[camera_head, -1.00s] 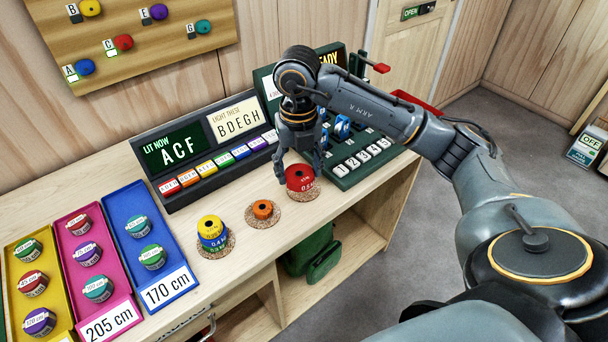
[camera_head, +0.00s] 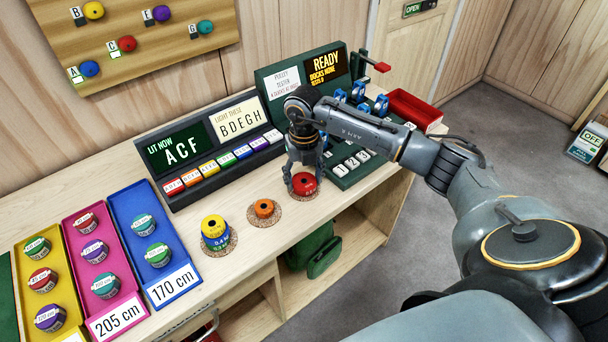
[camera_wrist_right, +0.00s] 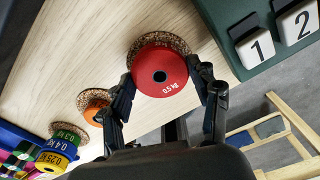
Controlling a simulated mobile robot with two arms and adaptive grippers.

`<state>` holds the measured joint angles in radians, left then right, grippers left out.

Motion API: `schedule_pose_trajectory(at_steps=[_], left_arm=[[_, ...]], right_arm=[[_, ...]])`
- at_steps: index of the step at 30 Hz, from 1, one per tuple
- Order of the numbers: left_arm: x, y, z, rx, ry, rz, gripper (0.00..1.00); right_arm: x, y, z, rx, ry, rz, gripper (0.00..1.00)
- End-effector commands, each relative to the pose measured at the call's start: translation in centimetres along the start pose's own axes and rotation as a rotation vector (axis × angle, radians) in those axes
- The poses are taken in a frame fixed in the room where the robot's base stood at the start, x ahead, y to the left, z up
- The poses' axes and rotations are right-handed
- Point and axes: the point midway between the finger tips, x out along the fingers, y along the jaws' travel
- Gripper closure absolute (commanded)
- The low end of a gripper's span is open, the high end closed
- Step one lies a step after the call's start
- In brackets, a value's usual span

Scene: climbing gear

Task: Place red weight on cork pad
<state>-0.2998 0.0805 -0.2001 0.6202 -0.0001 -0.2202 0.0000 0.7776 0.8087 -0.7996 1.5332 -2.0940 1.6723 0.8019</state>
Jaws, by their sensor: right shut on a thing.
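The red weight (camera_head: 306,186), marked 0.5 kg, is at the rightmost cork pad on the bench front. My right gripper (camera_head: 304,178) reaches down over it and is shut on it. In the right wrist view the red weight (camera_wrist_right: 160,78) sits between the two fingers, label side up. The speckled cork pad (camera_wrist_right: 148,40) shows past its far edge. The weight is level over the pad; I cannot tell whether it touches it. My left gripper is not in view.
An orange weight (camera_head: 264,208) lies on the middle cork pad. A yellow, blue and green stack (camera_head: 215,232) stands on the left one. The lamp box (camera_head: 215,150) and green tester (camera_head: 345,175) stand close behind. Coloured trays (camera_head: 150,245) fill the left.

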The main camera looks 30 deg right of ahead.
Motion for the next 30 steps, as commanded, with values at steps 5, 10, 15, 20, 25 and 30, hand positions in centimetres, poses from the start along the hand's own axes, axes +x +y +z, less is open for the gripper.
schedule_pose_trajectory(at_steps=[5,10,15,20,25,30], left_arm=[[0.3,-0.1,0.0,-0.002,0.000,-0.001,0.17],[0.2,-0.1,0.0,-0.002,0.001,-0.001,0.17],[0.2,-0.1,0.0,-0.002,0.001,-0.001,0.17],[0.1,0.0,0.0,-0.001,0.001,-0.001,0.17],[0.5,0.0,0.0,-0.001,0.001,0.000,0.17],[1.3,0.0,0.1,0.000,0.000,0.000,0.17]], right_arm=[[0.2,0.0,0.1,0.001,-0.002,0.001,0.93],[0.2,0.0,0.0,0.001,0.000,0.000,0.16],[0.2,0.0,0.0,0.001,0.000,0.000,0.16],[0.0,0.0,0.0,0.001,0.000,0.000,0.16],[-1.6,0.0,0.2,0.001,-0.005,0.001,0.16],[-5.2,0.0,0.1,0.000,-0.007,0.002,0.16]])
